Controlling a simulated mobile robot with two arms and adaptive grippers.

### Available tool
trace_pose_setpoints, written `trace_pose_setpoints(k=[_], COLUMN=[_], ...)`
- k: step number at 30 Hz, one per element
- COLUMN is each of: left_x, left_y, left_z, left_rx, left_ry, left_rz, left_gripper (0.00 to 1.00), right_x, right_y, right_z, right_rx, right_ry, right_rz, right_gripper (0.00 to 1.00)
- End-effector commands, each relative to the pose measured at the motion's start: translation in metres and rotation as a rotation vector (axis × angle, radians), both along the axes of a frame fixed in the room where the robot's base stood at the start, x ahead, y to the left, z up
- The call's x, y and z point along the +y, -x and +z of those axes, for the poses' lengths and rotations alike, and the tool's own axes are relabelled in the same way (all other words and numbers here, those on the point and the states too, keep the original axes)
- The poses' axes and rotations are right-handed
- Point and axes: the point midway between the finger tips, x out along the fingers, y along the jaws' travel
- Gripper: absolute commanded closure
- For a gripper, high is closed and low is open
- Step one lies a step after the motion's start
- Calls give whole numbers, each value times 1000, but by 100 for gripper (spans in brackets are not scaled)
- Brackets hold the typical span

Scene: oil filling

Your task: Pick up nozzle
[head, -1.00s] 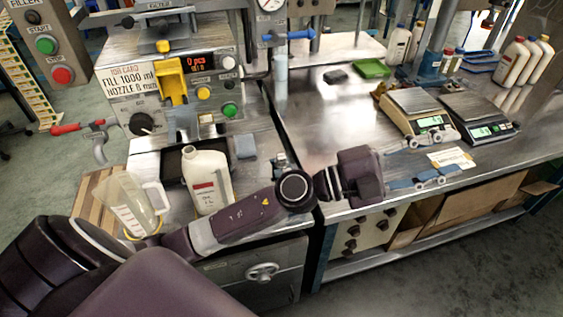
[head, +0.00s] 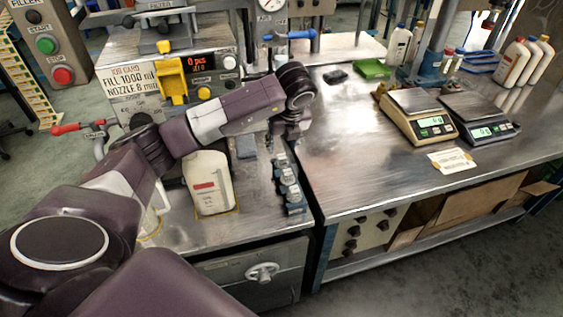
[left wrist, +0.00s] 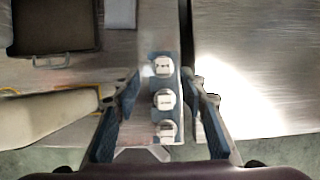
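A narrow blue-grey rack (head: 291,192) stands at the right edge of the filler table, holding several small nozzles with pale labelled tops. In the left wrist view, three nozzle tops show in a column: an upper one (left wrist: 163,66), a middle one (left wrist: 164,99) and a lower one (left wrist: 166,130). My left gripper (left wrist: 167,95) points down over this rack; its fingers are open, one on each side of the column, with nothing held. In the head view the left gripper (head: 286,130) is small and partly hidden by my wrist. My right gripper is not in view.
A white oil bottle (head: 210,183) stands left of the rack; it also shows beside the left finger in the wrist view (left wrist: 50,118). The filling machine (head: 130,82) is behind.

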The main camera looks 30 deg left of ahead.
Motion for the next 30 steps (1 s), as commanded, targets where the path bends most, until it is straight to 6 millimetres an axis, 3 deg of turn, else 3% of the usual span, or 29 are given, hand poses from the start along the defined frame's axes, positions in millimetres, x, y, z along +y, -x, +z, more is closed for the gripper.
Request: trace_pose_setpoints(k=[18, 27, 30], left_x=[13, 14, 14], left_y=[-18, -20, -20], left_z=[-67, -74, -74], left_rx=[6, 4, 4], left_ry=[-8, -7, -7], left_rz=[8, 6, 6], left_gripper=[61, 61, 70], right_x=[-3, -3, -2], right_y=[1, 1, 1], right_z=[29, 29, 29], right_rx=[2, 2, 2], right_ry=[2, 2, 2], right_rz=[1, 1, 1], right_gripper=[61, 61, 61])
